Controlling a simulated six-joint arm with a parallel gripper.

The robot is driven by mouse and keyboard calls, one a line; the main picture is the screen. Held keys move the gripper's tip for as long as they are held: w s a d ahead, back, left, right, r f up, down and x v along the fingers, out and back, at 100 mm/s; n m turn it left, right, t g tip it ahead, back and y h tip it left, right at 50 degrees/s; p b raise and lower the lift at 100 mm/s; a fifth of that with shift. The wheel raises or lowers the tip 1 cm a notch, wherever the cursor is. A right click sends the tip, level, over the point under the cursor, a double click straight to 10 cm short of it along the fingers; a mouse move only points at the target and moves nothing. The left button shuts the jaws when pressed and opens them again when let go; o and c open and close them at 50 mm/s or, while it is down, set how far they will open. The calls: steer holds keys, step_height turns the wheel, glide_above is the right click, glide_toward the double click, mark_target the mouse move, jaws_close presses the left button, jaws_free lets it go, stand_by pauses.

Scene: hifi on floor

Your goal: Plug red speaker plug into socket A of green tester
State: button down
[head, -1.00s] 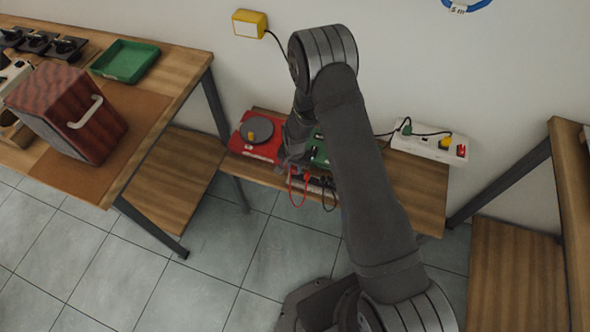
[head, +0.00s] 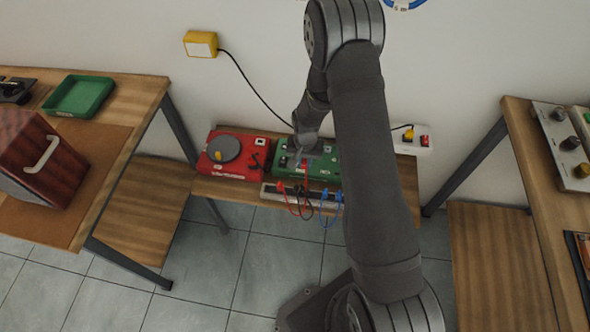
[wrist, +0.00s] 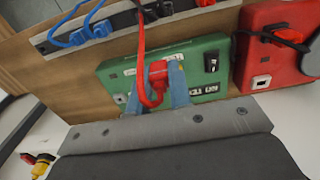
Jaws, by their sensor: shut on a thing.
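My gripper (wrist: 156,90) has its bluish fingers shut on the red plug (wrist: 160,70) and holds it at the green tester (wrist: 120,72). A red cable loops from the plug up to the plug rack. The head view shows the gripper (head: 296,160) over the left part of the tester (head: 328,160). I cannot tell whether the plug touches the tester or is inserted. Socket A is not readable; the plug and fingers cover part of the tester's face. A black switch (wrist: 210,63) shows beside the plug.
A red device (head: 232,155) stands left of the tester. The plug rack (head: 325,204), with red, black and blue leads, lies along the shelf's front. A power strip (head: 414,141) is to the right. A black cord runs down from a yellow wall box (head: 200,44).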

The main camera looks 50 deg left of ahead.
steer(key=w+a+f, duration=0.1)
steer(key=w+a, duration=0.2)
steer(key=w, duration=0.5)
steer(key=w+a+f, duration=0.1)
steer(key=w+a, duration=0.2)
steer(key=w, duration=0.5)
glide_above(328, 150)
steer(key=shift+w+a+f, duration=0.15)
steer(key=shift+f, duration=0.95)
steer(key=shift+w+a+f, duration=0.1)
steer(key=shift+f, duration=1)
steer(key=shift+f, duration=1)
stand_by(0.8)
steer(key=c, duration=1.2)
jaws_free()
steer(key=shift+c, duration=0.2)
step_height(328, 150, up, 22)
steer(key=shift+r, duration=0.2)
